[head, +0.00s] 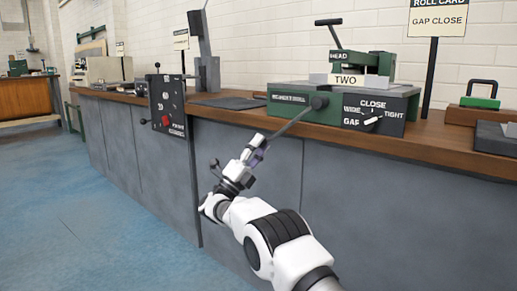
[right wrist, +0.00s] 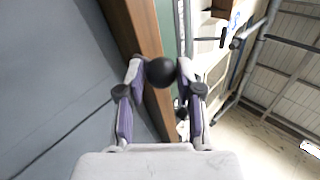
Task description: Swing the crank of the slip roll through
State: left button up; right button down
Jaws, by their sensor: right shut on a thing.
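The slip roll (head: 290,108) is a green machine with dark panels on the bench top. Its crank (head: 292,122) is a grey bar running from a dark hub on the machine's front down and left, past the bench's front edge. My right gripper (head: 258,148) is at the crank's lower outer end. In the right wrist view the fingertips (right wrist: 162,72) are shut on the crank's round black knob (right wrist: 161,72), one finger on each side. The far end of the crank is mostly hidden by the fingers in the head view. My left gripper is not in view.
A gap dial (head: 371,118) marked wide, close and tight sits right of the crank hub. A sign (head: 437,22) reads "gap close". A black control panel (head: 167,104) hangs at the bench front, left. The wooden bench top (head: 440,138) edges the grey cabinet front; blue floor is open at left.

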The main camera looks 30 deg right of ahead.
jog(key=shift+r, duration=0.45)
jog(key=c, duration=0.8)
grip_release()
jog(key=shift+w, duration=0.1)
jog(key=shift+f, duration=0.1)
jog(key=shift+f, duration=0.1)
jog(key=shift+a+f, duration=0.1)
jog(key=v, duration=1.1)
jog(key=shift+a+f, duration=0.2)
jog(key=shift+f, duration=0.05)
